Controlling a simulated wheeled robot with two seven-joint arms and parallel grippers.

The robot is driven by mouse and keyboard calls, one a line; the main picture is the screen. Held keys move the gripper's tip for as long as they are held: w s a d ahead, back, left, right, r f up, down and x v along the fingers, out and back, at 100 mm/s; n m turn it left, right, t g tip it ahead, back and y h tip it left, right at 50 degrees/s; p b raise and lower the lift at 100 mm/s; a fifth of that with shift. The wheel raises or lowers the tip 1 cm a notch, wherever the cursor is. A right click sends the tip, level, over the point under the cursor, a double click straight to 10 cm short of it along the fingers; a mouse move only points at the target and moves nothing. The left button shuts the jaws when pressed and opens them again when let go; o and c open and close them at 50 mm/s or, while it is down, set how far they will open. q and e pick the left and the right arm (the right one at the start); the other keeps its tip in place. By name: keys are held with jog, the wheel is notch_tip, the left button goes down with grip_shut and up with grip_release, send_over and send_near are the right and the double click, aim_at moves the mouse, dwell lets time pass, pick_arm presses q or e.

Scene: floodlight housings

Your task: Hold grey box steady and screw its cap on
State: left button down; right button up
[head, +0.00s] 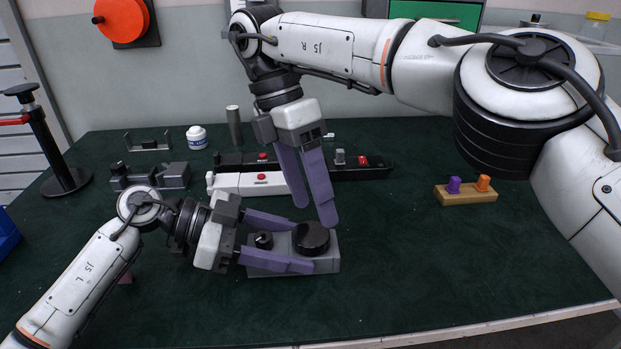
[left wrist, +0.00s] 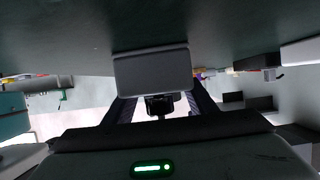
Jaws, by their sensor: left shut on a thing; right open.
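The grey box (head: 325,266) sits on the dark green table in the head view, with a large black cap (head: 311,238) on its top at the right and a smaller black knob (head: 263,240) at the left. My left gripper (head: 308,246) is shut on the box from the left, one purple finger along each side. In the left wrist view the box (left wrist: 153,72) shows as a grey block between the fingers. My right gripper (head: 316,217) is open, pointing down just above and behind the cap, apart or touching I cannot tell. The cap's thread is hidden.
Behind stand a black and white fixture strip (head: 250,182), a grey vise-like block (head: 150,176), a white jar (head: 196,137) and a grey cylinder (head: 234,126). A wooden block (head: 466,194) with purple and orange pegs lies right. The table's front is clear.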

jog(key=n, duration=0.5)
jog(key=shift+d, duration=0.15)
jog(key=n, duration=0.4)
jog(key=shift+r+n+t+y, duration=0.15)
jog(key=shift+n+t+y, duration=0.15)
jog(key=shift+n, duration=0.1)
jog(key=n, duration=0.4)
jog(key=shift+r+n+y, duration=0.15)
jog(key=shift+n+y, duration=0.15)
jog(key=n, duration=0.4)
jog(key=shift+s+r+t, duration=0.15)
jog(key=shift+r+t, duration=0.1)
jog(key=shift+t, duration=0.05)
jog(key=n, duration=0.5)
jog(key=shift+s+r+y, duration=0.1)
jog(key=shift+r+y, duration=0.2)
jog(key=n, duration=0.5)
jog(key=shift+s+r+t, duration=0.1)
jog(key=shift+r+t, duration=0.3)
jog(key=n, duration=0.2)
jog(key=n+y, duration=0.1)
jog(key=shift+s+r+n+t, duration=0.1)
jog(key=shift+r+n+t, duration=0.2)
jog(key=shift+r+n, duration=0.1)
jog(key=n, duration=0.3)
jog(key=shift+s+a+r+n, duration=0.15)
jog(key=shift+a+r+n, duration=0.05)
jog(key=shift+r+n, duration=0.1)
